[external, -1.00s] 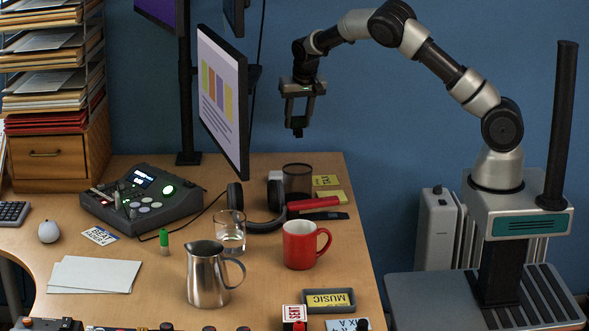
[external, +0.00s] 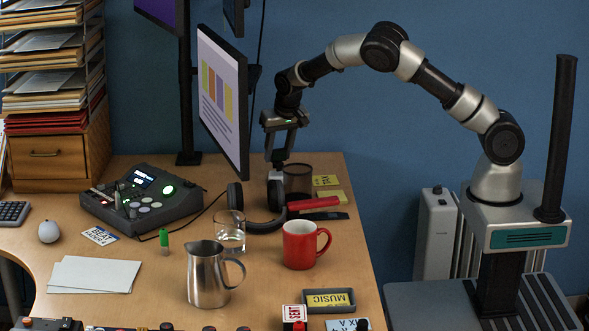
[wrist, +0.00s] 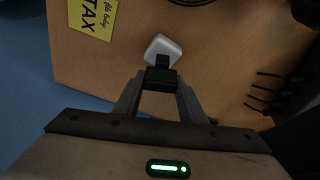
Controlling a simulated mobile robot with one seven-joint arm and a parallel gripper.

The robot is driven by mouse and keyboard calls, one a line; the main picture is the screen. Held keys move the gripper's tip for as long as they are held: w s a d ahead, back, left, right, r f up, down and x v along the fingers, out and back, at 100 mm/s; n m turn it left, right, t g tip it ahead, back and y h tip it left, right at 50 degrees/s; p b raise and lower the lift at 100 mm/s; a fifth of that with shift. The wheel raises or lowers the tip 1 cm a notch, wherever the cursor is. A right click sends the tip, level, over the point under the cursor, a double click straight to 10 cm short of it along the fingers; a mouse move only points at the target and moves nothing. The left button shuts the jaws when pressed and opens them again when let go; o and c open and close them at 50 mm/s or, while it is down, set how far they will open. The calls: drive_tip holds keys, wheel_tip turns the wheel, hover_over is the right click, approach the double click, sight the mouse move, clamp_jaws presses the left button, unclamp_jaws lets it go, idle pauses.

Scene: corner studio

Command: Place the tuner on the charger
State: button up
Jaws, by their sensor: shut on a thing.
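The tuner (wrist: 163,62) is a small dark piece held between my fingertips in the wrist view. My gripper (external: 278,157) is shut on it, pointing down over the back of the desk. The charger looks to be the small white rounded block (wrist: 165,46); it also shows in the external view (external: 275,176), just below my fingertips. In the wrist view the tuner overlaps the charger's near edge. I cannot tell whether they touch. The charger's lower part is hard to make out behind the headphones.
A dark cup (external: 298,181) stands close to the charger's right. Black headphones (external: 262,224) lie in front, with a red cylinder (external: 313,203) to the right. A monitor (external: 222,100) rises at the left. Yellow notes (wrist: 93,17) lie near the desk edge.

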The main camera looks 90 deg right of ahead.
drive_tip(key=shift+f, duration=0.45)
drive_tip(key=shift+f, duration=0.2)
drive_tip(key=o, duration=1)
drive_tip(key=shift+o, duration=0.2)
